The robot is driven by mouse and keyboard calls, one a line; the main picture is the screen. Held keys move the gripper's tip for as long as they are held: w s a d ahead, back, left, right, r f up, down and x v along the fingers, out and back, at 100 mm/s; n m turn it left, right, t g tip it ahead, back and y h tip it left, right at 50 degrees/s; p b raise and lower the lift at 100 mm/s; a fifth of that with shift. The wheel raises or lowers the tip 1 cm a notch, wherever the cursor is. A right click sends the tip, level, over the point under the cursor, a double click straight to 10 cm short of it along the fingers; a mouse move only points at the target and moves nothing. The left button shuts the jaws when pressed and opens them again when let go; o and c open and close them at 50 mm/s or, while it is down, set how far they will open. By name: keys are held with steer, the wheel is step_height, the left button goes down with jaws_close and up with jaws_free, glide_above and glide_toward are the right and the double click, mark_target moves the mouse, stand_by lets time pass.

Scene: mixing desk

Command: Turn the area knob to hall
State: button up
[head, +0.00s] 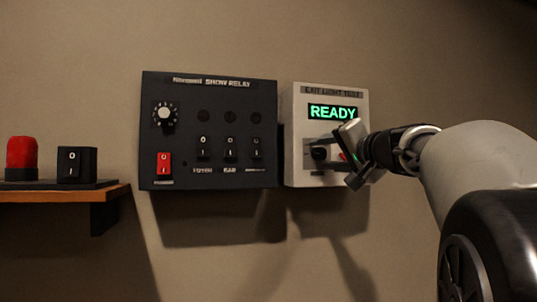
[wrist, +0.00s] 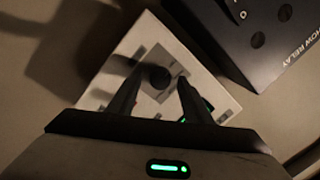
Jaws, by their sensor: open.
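A pale box labelled EXIT LIGHT TEST (head: 291,120) hangs on the wall, with a display (head: 333,112) reading READY in green. A dark round knob (head: 319,153) is on its lower front, presumably the area knob; it also shows in the wrist view (wrist: 158,77) on a grey plate. My gripper (head: 308,154) is open in front of the box. In the wrist view, my gripper's fingers (wrist: 160,80) stand on either side of the knob; I cannot tell whether they touch it. The knob's labels and pointer are not readable. Something red shows partly behind my gripper.
Left of the box is the dark SHOW RELAY panel (head: 222,110) with a dial (head: 166,115), a red switch (head: 163,164) and several black switches. Farther left, a shelf (head: 60,196) holds a red button (head: 22,157) and a black switch box (head: 76,165).

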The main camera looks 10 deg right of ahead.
steer(key=c, duration=1.1)
steer(key=shift+o, duration=0.2)
steer(key=m+b, duration=0.2)
steer(key=m, duration=0.2)
steer(key=shift+f, duration=0.15)
steer(key=m+b, duration=0.1)
steer(key=m, duration=0.4)
steer(key=shift+a+t, duration=0.1)
steer(key=shift+t, duration=0.3)
steer(key=shift+h, duration=0.3)
